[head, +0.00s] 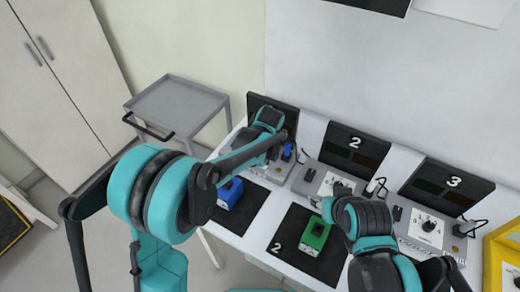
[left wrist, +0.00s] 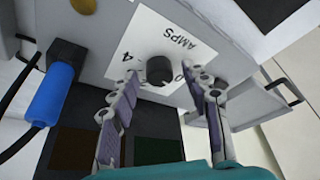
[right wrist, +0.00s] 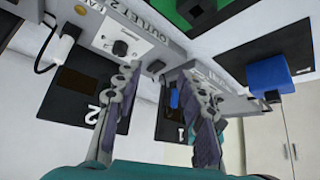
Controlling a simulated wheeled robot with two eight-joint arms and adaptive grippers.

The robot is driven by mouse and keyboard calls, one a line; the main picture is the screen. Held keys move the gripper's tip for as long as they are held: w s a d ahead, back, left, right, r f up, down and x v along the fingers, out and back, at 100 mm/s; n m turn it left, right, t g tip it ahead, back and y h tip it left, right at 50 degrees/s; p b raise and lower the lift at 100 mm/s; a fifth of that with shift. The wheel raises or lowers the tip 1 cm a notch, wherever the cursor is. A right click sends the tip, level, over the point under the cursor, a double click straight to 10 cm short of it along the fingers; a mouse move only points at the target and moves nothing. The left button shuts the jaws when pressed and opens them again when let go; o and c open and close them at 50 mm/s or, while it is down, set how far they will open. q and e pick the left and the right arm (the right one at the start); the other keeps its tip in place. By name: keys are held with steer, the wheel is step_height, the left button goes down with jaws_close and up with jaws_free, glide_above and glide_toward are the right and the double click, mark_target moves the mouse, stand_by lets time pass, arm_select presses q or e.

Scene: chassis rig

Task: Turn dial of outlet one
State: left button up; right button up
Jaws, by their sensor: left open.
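The dial of outlet one is a black round knob (left wrist: 160,70) on a white plate marked AMPS in the left wrist view. My left gripper (left wrist: 160,76) is open, with its fingertips on either side of the dial; I cannot tell whether they touch it. In the head view my left arm covers most of the outlet one box (head: 277,170), hiding its dial. A blue plug (left wrist: 52,95) stands on the box beside the plate. My right gripper (right wrist: 160,76) is open and empty, with the outlet two dial (right wrist: 120,48) beyond its left finger.
A blue block (head: 230,193) and a green block (head: 315,235) lie on black mats at the table front. Outlet three (head: 428,228) stands right of outlet two (head: 328,184). A grey trolley (head: 180,103) stands left of the table, and a yellow frame (head: 500,258) at the right.

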arm_select(q)
steer(key=v, duration=1.2)
